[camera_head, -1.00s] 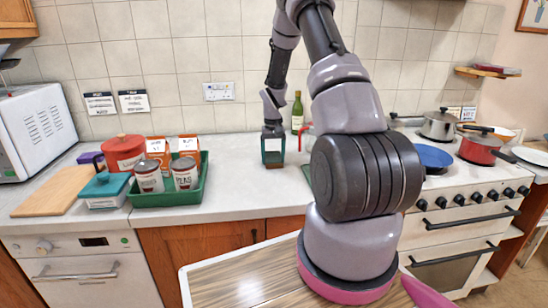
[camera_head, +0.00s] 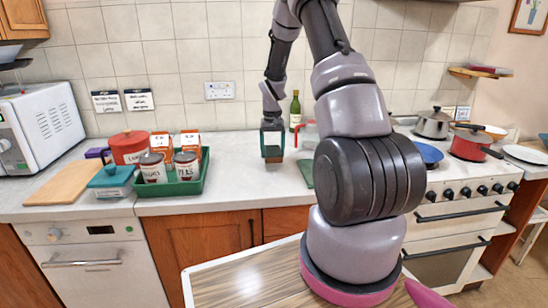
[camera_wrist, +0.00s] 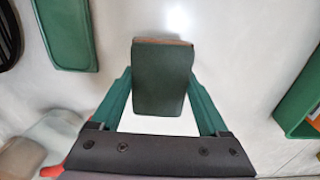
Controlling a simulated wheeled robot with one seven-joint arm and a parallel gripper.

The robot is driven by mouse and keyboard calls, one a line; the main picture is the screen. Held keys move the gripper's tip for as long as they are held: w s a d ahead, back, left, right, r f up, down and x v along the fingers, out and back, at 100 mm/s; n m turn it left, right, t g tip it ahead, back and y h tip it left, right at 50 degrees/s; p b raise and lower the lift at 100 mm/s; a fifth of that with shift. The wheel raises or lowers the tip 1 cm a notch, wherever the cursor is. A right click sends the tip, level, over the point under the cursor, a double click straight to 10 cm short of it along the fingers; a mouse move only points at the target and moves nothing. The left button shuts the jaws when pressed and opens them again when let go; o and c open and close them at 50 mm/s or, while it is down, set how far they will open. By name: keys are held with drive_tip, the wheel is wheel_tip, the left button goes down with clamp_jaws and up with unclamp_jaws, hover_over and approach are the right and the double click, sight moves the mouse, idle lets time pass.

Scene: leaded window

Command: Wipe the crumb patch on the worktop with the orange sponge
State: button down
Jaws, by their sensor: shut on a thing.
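The sponge (camera_wrist: 162,80) is between my gripper's green fingers in the wrist view. A dark green face fills most of it, with a thin orange-brown edge at its far end. My gripper (camera_head: 272,144) is shut on it. In the head view an orange-brown strip of the sponge (camera_head: 273,159) shows below the gripper, over the pale worktop (camera_head: 235,170). I cannot tell whether it touches the worktop. I can make out no crumb patch in either view; it may be hidden by the sponge or too faint.
A green tray (camera_head: 168,188) with tins and cartons stands left of my gripper. A green bottle (camera_head: 295,110), a red-handled clear jug (camera_head: 308,132) and a flat green board (camera_head: 306,172) are to its right. The worktop between tray and board is clear. The stove with pans is farther right.

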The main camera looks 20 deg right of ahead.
drive_tip(key=shift+r, duration=2.3)
